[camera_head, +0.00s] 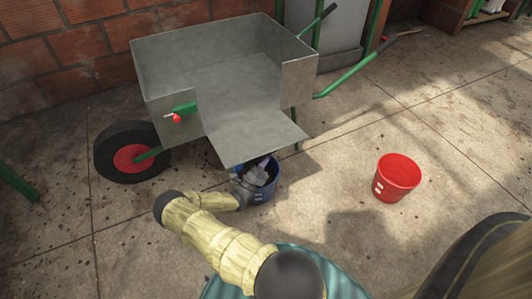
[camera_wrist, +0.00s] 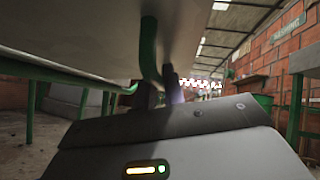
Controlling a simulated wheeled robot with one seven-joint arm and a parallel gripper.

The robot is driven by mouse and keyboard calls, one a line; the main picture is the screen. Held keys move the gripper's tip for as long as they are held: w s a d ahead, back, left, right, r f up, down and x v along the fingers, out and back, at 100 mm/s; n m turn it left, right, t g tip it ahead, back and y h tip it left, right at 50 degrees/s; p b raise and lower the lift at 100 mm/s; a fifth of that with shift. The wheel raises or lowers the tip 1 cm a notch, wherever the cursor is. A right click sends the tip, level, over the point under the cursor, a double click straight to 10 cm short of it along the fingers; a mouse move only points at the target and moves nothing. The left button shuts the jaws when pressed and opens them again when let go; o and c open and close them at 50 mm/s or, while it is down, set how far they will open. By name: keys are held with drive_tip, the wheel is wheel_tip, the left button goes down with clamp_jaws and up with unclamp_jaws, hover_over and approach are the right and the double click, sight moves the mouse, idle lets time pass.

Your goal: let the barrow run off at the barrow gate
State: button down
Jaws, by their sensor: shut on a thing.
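The grey metal barrow (camera_head: 170,75) stands on its wheel and legs, with its tray bare. Its gate (camera_head: 255,132) hangs open, sloping outward and down on the near side. A red-knobbed latch (camera_head: 177,117) sits on the tray wall left of the opening. In the wrist view, my gripper (camera_wrist: 156,92) is shut on a green bar (camera_wrist: 149,50) beneath a pale metal plate, apparently the gate's handle. The gate hides part of the hold in the head view.
A red bucket (camera_head: 397,178) stands apart on the right. The barrow's wheel (camera_head: 132,153) is at the left, near the brick wall (camera_head: 60,50).

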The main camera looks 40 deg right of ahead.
drive_tip(key=shift+d, duration=0.2)
drive_tip(key=c, duration=1.5)
unclamp_jaws()
drive_tip(key=shift+s, duration=0.1)
drive_tip(key=shift+a+f, duration=0.1)
drive_tip(key=shift+a, duration=0.1)
drive_tip(key=shift+a+f, duration=0.2)
drive_tip(key=shift+f, duration=0.05)
drive_tip(key=shift+b+v, duration=4.15)
drive_tip(key=shift+v, duration=4.15)
